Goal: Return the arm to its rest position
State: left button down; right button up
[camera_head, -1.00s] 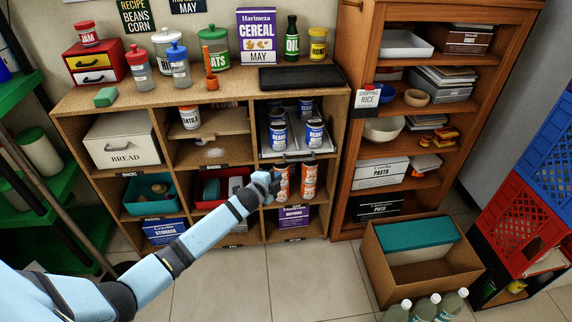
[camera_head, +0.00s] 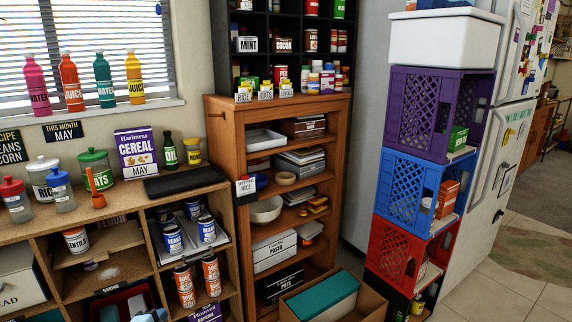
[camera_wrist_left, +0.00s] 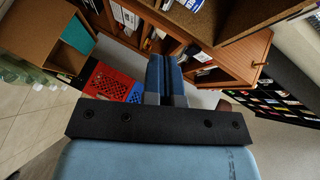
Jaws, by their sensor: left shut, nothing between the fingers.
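My left gripper (camera_head: 152,315) shows only as a small piece at the bottom edge of the head view, in front of the lower part of the shelf unit. In the left wrist view its two blue fingers (camera_wrist_left: 165,78) are pressed together, with nothing between them. The rest of my left arm is out of the head view. My right gripper is in neither view.
A low shelf unit (camera_head: 140,201) with cans stands at left. A brown bookcase (camera_head: 225,150) stands beside it. Stacked purple (camera_head: 398,110), blue (camera_head: 390,180) and red (camera_head: 385,245) crates stand at right. A cardboard box (camera_head: 372,303) is on the floor.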

pick_arm(q)
jog(key=a+r+m+y, duration=0.2)
jog(key=a+r, duration=0.2)
jog(key=a, duration=1.1)
jog(key=s+d+f+n+g+h, duration=0.1)
jog(key=s+d+f+n+h, duration=0.15)
jog(key=s+d, duration=0.6)
jog(key=s+d+f+n+g+h, duration=0.15)
jog(key=s+d+f, duration=0.3)
jog(key=s, duration=0.75)
jog(key=s+d+r+n+g+h, duration=0.1)
jog(key=s+d+r+n, duration=0.15)
jog(key=s+d, duration=0.45)
jog(key=s+d+r+n+g, duration=0.1)
jog(key=s+d+n+g, duration=0.15)
jog(key=s, duration=0.75)
jog(key=w+d+r+n+t, duration=0.25)
jog(key=d+n, duration=0.35)
jog(key=d, duration=0.5)
notch_tip(320, 180, up, 17)
jog(key=s+a+p, duration=0.2)
jog(key=p, duration=2.4)
jog(key=shift+a+m+y, duration=0.3)
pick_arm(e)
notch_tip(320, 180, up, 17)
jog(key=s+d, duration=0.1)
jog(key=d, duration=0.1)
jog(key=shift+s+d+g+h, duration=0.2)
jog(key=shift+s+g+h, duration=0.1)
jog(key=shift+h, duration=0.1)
